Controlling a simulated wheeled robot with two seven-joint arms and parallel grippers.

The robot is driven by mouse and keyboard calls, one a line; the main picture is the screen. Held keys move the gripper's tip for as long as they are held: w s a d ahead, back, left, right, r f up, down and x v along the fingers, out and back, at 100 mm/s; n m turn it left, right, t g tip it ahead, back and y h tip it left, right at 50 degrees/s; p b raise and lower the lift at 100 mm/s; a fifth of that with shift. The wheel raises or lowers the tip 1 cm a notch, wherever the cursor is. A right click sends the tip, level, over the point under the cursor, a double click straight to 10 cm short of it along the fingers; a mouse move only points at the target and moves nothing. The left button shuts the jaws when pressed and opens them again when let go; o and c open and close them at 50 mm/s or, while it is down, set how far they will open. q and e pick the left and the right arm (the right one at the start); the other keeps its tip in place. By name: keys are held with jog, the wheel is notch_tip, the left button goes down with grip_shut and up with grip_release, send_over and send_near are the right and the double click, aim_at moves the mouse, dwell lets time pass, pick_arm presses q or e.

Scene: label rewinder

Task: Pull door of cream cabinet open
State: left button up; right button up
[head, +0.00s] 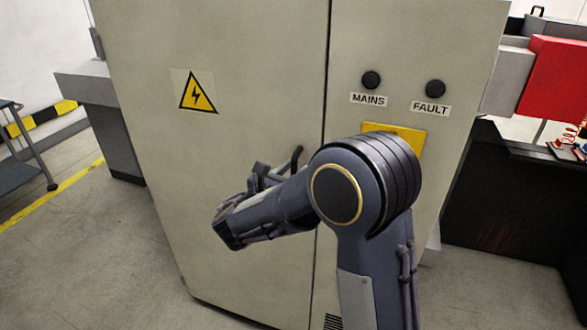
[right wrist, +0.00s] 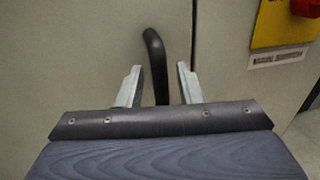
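The cream cabinet (head: 262,60) stands in front of me with its left door (head: 240,130) closed at the seam. The door bears a yellow electrical warning triangle (head: 198,94). A black handle (head: 297,158) sticks out near the seam; it also shows in the right wrist view (right wrist: 155,58). My right gripper (right wrist: 157,84) is open, with one finger on each side of the handle in that view. A gap shows between the handle and each finger. In the head view my right arm hides part of the door and the lower handle. My left gripper is not in view.
The cabinet's right panel carries two black knobs (head: 371,80) marked MAINS and FAULT, and a yellow plate (head: 408,137). A red box (head: 555,77) and a dark bench (head: 510,190) stand at right. A grey cart (head: 28,150) stands at left. Open floor (head: 85,250) lies left of the cabinet.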

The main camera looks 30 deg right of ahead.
jog(key=shift+w+d, duration=0.15)
jog(key=shift+d, duration=0.1)
grip_shut()
